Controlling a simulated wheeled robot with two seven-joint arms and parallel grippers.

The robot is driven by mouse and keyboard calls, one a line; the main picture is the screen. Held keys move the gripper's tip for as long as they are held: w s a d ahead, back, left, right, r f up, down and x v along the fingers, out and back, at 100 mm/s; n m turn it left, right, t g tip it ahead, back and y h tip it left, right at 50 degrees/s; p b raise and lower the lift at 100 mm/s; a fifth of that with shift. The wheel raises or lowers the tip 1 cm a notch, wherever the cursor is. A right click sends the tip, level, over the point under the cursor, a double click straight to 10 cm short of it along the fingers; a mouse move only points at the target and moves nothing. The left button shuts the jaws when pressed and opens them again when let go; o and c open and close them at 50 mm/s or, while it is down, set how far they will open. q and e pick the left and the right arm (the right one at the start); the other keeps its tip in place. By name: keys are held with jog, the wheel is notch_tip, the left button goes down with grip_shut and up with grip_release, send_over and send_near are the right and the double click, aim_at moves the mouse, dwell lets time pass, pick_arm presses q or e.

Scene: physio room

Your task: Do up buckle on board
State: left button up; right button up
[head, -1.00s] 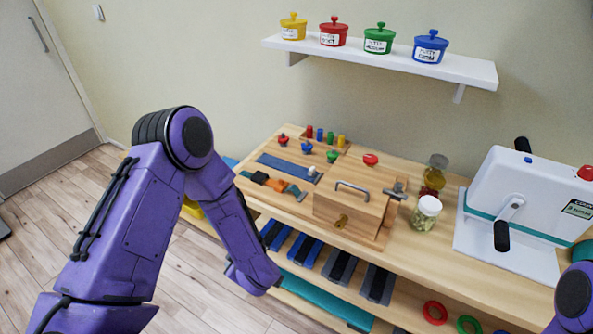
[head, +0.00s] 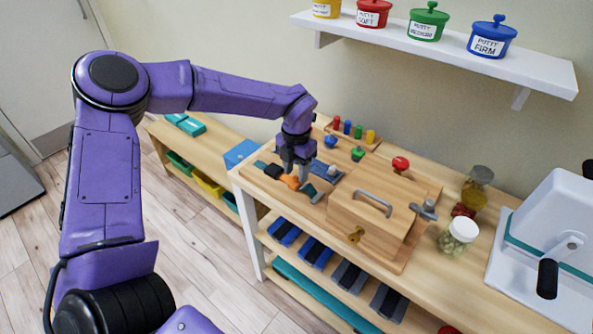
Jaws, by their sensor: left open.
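The wooden activity board (head: 428,188) lies on the bench top. On its left part is the buckle, with a black strap end (head: 272,170), an orange piece (head: 291,182) and a dark grey-teal piece (head: 308,190) in a row. Whether the buckle's halves are joined is too small to tell. My left gripper (head: 296,175) points down right over the orange piece, with its fingers open. I cannot tell whether the fingers touch it. The gripper hides part of the board behind it. My right gripper is out of view.
A wooden box with a grey handle (head: 373,204) stands just right of the buckle. Coloured pegs (head: 348,127) and knobs (head: 401,164) are behind. Jars (head: 459,236) and a white machine (head: 545,250) stand right. A shelf (head: 440,55) with putty pots hangs above.

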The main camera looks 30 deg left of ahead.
aim_at(283, 175)
pick_arm(q)
jog(key=shift+f, duration=0.65)
grip_shut()
jog(key=shift+a+r, duration=0.15)
jog(key=shift+a, duration=0.2)
jog(key=a, duration=0.1)
jog(key=a+p, duration=0.1)
jog(key=a, duration=0.2)
jog(key=shift+w+p, duration=0.25)
jog(key=shift+p, duration=0.05)
jog(key=shift+d, duration=0.15)
jog(key=shift+c, duration=1.5)
grip_release()
jog(key=o, duration=0.3)
jog(key=shift+a, duration=0.2)
jog(key=shift+s, duration=0.1)
jog(key=shift+d, duration=0.1)
